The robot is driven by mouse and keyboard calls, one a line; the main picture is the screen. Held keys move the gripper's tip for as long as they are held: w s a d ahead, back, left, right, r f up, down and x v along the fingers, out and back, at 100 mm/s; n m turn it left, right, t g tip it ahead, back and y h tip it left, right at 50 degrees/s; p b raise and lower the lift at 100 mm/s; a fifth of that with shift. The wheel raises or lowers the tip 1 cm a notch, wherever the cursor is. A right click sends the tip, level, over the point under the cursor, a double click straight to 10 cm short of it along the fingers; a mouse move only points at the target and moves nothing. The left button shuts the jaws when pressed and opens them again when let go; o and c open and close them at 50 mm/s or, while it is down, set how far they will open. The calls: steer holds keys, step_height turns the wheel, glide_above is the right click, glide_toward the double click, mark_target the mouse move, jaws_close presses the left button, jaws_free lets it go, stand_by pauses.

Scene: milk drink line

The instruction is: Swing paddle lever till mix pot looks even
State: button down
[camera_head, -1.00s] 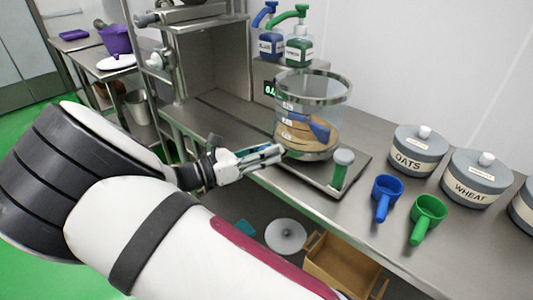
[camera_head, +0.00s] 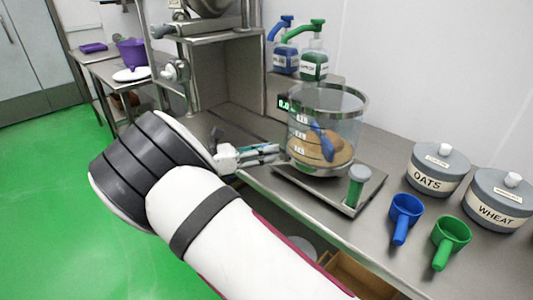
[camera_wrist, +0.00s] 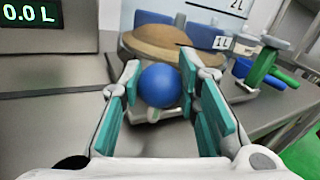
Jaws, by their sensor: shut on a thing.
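The mix pot (camera_head: 355,110) is a clear, marked vessel on a flat metal plate, holding a tan-brown mix (camera_head: 305,158). A blue paddle (camera_head: 320,143) stands tilted in it. In the wrist view the mix (camera_wrist: 160,42) shows behind a round blue knob (camera_wrist: 158,86), which looks like the paddle lever's end. My gripper (camera_head: 279,151) is at the pot's left side. In the wrist view my gripper (camera_wrist: 160,78) has its teal pads either side of the blue knob, shut on it. The link from knob to paddle is hidden. I cannot tell how even the mix is.
A green handle with a grey top (camera_head: 357,187) stands at the plate's right. Blue (camera_head: 405,212) and green (camera_head: 451,236) scoops and the OATS (camera_head: 438,170) and WHEAT (camera_head: 497,200) canisters are farther right. Pump bottles (camera_head: 314,62) stand behind. The display (camera_wrist: 47,13) reads 0.0 L.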

steer(key=shift+w+r, duration=0.1)
steer(key=c, duration=1.2)
jaws_free()
steer(key=shift+a, duration=0.1)
steer(key=v, duration=1.2)
